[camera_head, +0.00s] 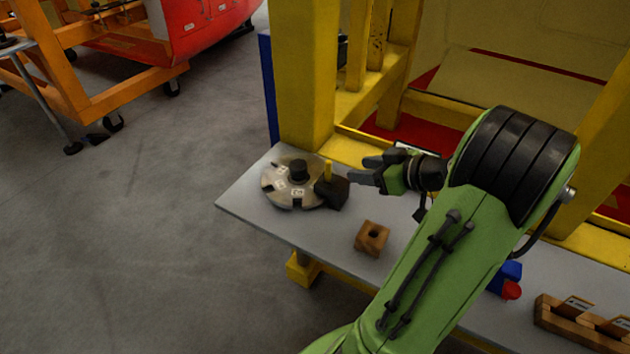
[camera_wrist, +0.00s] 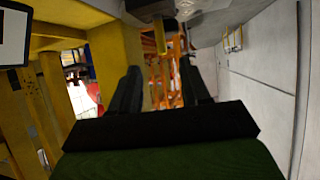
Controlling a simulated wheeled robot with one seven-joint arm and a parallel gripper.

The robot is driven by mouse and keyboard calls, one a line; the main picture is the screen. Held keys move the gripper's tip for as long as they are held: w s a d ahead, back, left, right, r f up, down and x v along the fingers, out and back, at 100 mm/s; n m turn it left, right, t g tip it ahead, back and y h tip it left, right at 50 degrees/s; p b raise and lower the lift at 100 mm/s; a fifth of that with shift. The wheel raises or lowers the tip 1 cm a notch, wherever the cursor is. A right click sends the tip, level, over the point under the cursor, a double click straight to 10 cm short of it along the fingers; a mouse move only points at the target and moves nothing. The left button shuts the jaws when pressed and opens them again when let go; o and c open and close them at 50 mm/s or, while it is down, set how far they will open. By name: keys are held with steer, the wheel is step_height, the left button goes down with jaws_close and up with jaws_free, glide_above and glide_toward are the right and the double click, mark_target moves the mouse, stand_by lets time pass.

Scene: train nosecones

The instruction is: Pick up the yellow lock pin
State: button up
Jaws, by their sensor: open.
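The yellow lock pin (camera_head: 328,169) stands upright at a small black block (camera_head: 333,192) beside the round metal disc, at the left end of the grey table (camera_head: 330,245). My gripper (camera_head: 366,169) is just right of the pin in the head view, at about its height, with its fingers pointing left toward it. The fingers are apart with nothing between them. In the wrist view the pin (camera_wrist: 160,36) shows beyond the spread fingers (camera_wrist: 160,88), below a dark block at the top edge. The pin's lower end is hard to make out.
The round slotted disc (camera_head: 290,183) with a black knob lies left of the pin. A wooden block with a hole (camera_head: 372,238) sits in front. A yellow post (camera_head: 305,75) rises behind the table. A wooden rack (camera_head: 580,322) is at the right.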

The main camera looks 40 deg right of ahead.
mark_target(323, 177)
steer(key=x, duration=1.3)
steer(key=shift+w+r+b, duration=0.2)
steer(key=shift+b, duration=0.2)
steer(key=shift+s, duration=0.1)
jaws_close()
